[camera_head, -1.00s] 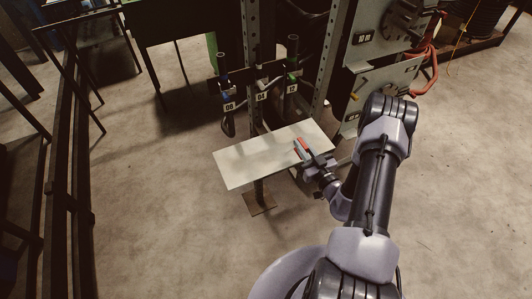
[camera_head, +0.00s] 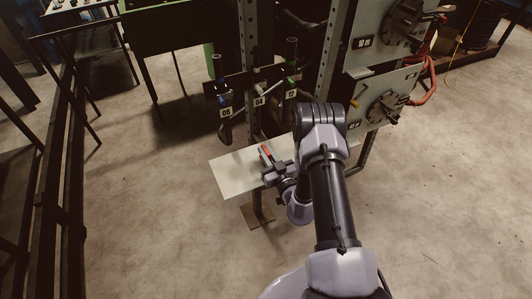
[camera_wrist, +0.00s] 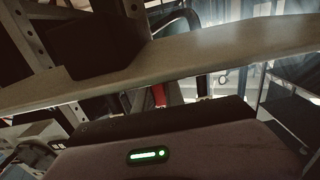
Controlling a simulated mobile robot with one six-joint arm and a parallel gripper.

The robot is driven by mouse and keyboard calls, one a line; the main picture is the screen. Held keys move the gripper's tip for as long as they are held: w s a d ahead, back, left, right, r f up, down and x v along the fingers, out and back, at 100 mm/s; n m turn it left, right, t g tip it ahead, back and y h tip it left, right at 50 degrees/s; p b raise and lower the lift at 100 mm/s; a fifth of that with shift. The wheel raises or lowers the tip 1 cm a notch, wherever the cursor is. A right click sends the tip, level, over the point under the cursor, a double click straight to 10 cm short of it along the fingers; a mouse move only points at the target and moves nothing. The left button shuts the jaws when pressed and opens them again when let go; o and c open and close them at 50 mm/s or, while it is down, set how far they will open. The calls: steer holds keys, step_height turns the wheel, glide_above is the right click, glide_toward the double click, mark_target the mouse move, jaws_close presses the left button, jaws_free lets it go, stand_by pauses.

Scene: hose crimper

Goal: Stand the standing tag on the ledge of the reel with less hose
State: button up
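My gripper (camera_head: 267,157) is over the right part of a pale flat board (camera_head: 232,178) in the head view. A small red piece shows at its fingers; it also shows in the wrist view (camera_wrist: 159,95), below the board's edge (camera_wrist: 190,57). I cannot tell whether it is a finger pad or the standing tag, nor whether the fingers are closed. Two dark reels are on grey panels at the right: an upper reel (camera_head: 404,22) labelled "10 m" and a lower reel (camera_head: 385,108) whose label is too small to read surely. No ledge on either is clearly visible.
Handled tools with tags 08 (camera_head: 226,113), 04 and 12 hang on a bar behind the board. Perforated metal posts (camera_head: 332,60) rise beside them. In the wrist view a dark block (camera_wrist: 95,45) is at the board's left. Open concrete floor lies right and in front.

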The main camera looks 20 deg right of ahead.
steer(key=o, duration=0.4)
steer(key=shift+o, duration=0.2)
steer(key=shift+r, duration=0.1)
